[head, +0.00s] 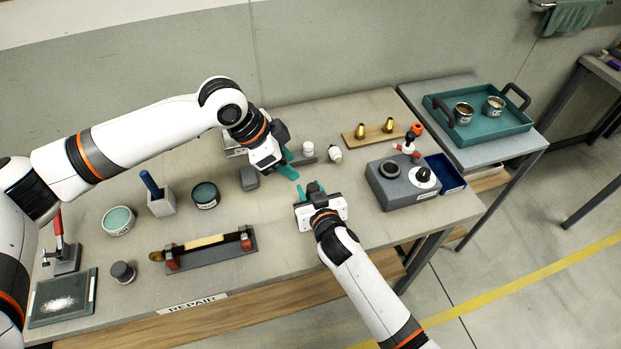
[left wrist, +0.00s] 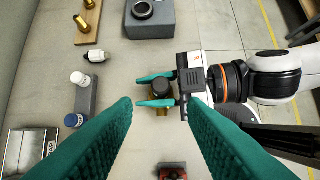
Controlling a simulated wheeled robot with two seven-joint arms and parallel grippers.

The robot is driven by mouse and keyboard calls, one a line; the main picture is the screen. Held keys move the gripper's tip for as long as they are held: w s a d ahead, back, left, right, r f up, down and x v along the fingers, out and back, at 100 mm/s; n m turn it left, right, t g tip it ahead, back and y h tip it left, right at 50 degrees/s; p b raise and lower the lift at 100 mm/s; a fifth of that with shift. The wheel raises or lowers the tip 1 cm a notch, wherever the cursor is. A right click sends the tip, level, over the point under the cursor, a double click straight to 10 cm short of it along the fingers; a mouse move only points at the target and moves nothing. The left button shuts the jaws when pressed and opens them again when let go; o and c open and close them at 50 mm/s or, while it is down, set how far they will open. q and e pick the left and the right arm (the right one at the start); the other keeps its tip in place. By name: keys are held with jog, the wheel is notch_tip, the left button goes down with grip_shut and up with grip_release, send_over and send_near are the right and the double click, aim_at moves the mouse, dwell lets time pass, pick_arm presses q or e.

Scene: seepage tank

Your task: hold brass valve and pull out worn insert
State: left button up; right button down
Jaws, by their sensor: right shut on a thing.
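My right gripper (head: 312,187) reaches in from the front over the bench's front right. My left gripper (head: 288,165) is behind and slightly left of the right one. Its teal fingers (left wrist: 165,120) are spread wide and empty, pointing toward the valve without touching it. In the head view the valve is mostly hidden by the right gripper.
A grey strip (left wrist: 86,98) carries a white and a blue-ringed part. A small white fitting (head: 335,155) lies nearby. A wooden board (head: 360,136) holds brass pieces. A grey box (head: 402,190) with a dial stands right. A tool holder (head: 210,252) lies front left.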

aim_at(313, 187)
pick_arm(q)
jog(key=w+d+r+m+g+y, duration=0.15)
jog(key=d+m+y, duration=0.35)
jog(key=m, duration=1)
notch_tip(313, 187, down, 11)
jog(key=shift+s+d+r, duration=0.1)
jog(key=shift+d, duration=0.05)
grip_shut()
jog(key=shift+r, duration=0.25)
dwell(2.0)
